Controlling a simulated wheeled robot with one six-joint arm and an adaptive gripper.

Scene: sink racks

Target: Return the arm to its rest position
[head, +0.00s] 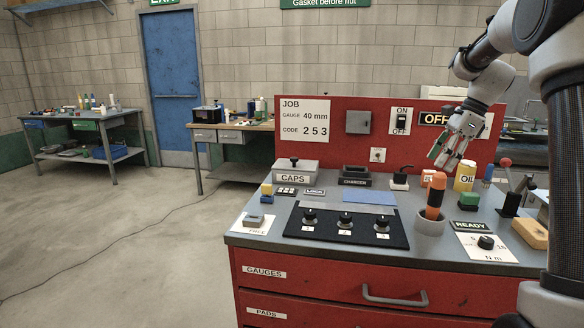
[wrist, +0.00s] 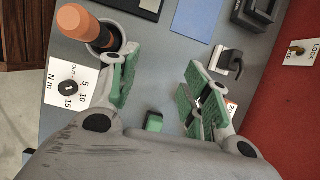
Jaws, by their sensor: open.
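My gripper (head: 441,157) hangs over the right part of the grey bench top (head: 262,233), in front of the red back panel. Its green-padded fingers are apart in the wrist view (wrist: 158,90), with nothing held between them. An orange-handled tool (head: 435,193) stands in a grey cup (head: 430,222) below the gripper. The tool and cup also show at the upper left of the wrist view (wrist: 75,22), beside one finger. My arm reaches in from the upper right of the head view.
A yellow oil can (head: 465,176), a red-knobbed lever (head: 506,163) and a yellow block (head: 530,232) stand at the right. A black panel with several knobs (head: 345,242) lies in the middle. A caps box (head: 295,172) stands at the back left. Open floor (head: 120,240) lies left.

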